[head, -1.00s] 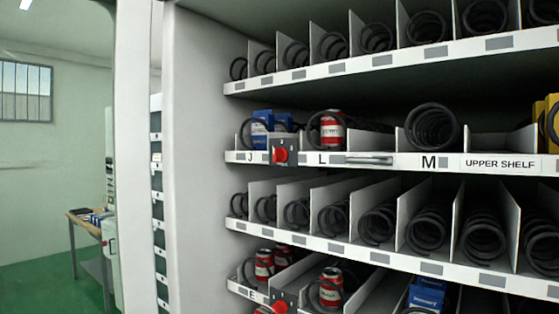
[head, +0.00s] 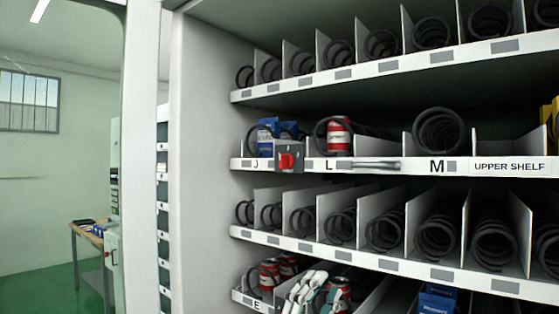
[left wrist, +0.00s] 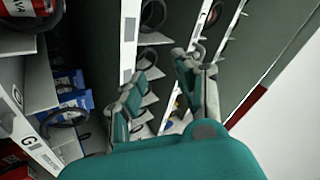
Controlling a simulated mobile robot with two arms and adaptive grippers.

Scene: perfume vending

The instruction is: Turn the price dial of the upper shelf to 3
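The upper shelf (head: 438,166) is a white-fronted shelf marked J, L, M and "UPPER SHELF". Its price dial (head: 286,161) is a red knob on a dark grey plate, between the letters J and L. The number it is set to is too small to read. My left gripper (head: 311,288), grey and teal, is at the bottom of the head view, below the dial and apart from it. In the left wrist view my left gripper (left wrist: 165,82) has its two fingers spread with nothing held between them. My right gripper is not in view.
Blue packs (head: 268,136) and a red can (head: 339,136) stand in spirals on the upper shelf. A silver handle (head: 376,164) runs along its front edge. Shelves of black spirals lie above and below. A cabinet side wall (head: 203,150) is at left.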

